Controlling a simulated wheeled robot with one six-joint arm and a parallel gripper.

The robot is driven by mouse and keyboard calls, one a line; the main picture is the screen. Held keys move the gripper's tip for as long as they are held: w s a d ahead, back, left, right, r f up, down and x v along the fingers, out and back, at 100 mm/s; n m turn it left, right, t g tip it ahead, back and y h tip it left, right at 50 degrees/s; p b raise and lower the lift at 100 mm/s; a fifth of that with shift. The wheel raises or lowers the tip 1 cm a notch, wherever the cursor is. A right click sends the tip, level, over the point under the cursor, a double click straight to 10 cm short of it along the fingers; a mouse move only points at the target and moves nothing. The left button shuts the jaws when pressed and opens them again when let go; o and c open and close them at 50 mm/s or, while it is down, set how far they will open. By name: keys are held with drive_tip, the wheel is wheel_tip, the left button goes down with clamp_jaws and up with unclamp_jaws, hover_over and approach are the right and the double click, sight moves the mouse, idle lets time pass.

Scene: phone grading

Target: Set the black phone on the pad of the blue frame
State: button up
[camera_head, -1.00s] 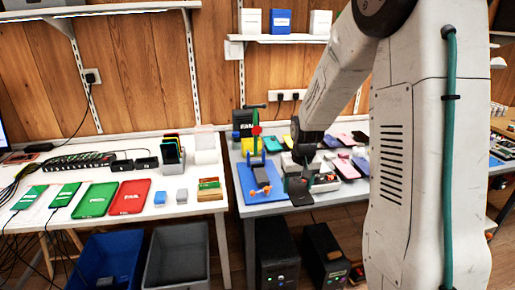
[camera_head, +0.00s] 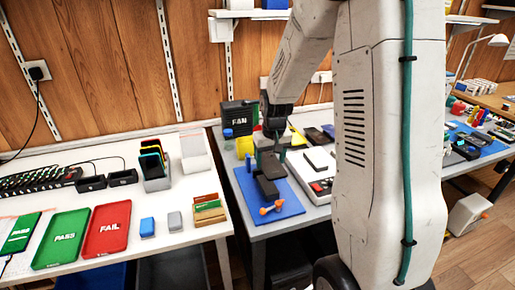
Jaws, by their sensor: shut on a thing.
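The blue frame (camera_head: 289,203) shows as a flat blue base at the left end of the grey table. A dark block, seemingly its pad (camera_head: 267,188), stands on it. An orange knobbed piece lies at its front. My gripper (camera_head: 272,148) is over the back of the blue base, pointing down and shut on a dark slab, seemingly the black phone (camera_head: 269,166). The phone appears just above or behind the pad; I cannot tell whether they touch. The fingertips are small and dark, hard to separate from the phone.
A white-and-red device (camera_head: 320,188) stands right of the blue base. A yellow roll (camera_head: 245,147) and a black FAN box (camera_head: 240,116) are behind. The white table at left holds green PASS (camera_head: 62,238) and red FAIL (camera_head: 107,228) trays. My arm hides the middle of the grey table.

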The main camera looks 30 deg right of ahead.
sight(268, 184)
drive_tip(key=shift+w+f, duration=0.15)
drive_tip(key=shift+w, duration=0.3)
drive_tip(key=shift+f, duration=3.8)
drive_tip(key=shift+f, duration=0.4)
drive_tip(key=o, duration=1.5)
drive_tip(key=shift+r, duration=0.6)
drive_tip(key=shift+r, duration=3.5)
drive_tip(key=shift+s, duration=0.15)
